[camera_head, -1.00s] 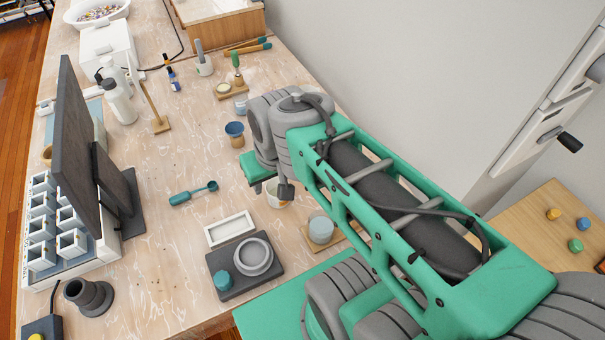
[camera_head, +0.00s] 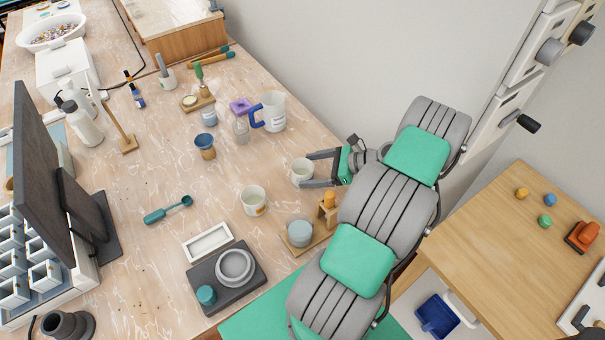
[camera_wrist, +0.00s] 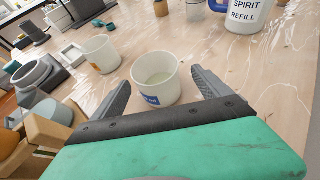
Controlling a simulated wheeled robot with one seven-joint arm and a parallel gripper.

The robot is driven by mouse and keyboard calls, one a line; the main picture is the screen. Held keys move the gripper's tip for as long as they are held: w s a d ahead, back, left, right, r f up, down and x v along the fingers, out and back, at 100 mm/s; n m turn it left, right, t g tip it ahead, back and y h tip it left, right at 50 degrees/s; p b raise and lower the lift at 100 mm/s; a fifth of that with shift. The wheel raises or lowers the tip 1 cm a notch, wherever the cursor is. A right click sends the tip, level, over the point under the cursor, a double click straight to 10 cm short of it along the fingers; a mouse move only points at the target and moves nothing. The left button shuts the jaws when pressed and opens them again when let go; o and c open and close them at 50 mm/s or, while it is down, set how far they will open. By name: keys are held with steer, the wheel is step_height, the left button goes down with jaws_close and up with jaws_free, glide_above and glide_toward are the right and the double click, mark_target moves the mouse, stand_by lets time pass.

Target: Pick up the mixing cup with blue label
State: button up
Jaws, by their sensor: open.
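The mixing cup with the blue label (camera_wrist: 156,82) is a small white cup standing on the bench in the wrist view, its blue label low on its near side. It also shows in the head view (camera_head: 301,172). My gripper (camera_wrist: 165,88) is open, with one dark finger to the left of this cup and one to the right. The cup is between the fingers or just ahead of them; contact is not clear. In the head view my gripper (camera_head: 308,170) reaches it from the right. A second white cup with an orange label (camera_head: 254,201) stands to its left.
A jug with a blue handle (camera_head: 270,112) stands behind the cup. A wooden stand (camera_head: 328,212) and a grey-blue pot (camera_head: 299,233) are near the front. Bench to the left is partly clear.

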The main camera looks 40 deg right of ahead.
mark_target(302, 173)
steer(key=p+x, duration=0.1)
steer(key=x, duration=0.5)
steer(key=shift+a, duration=0.15)
steer(key=c, duration=1.5)
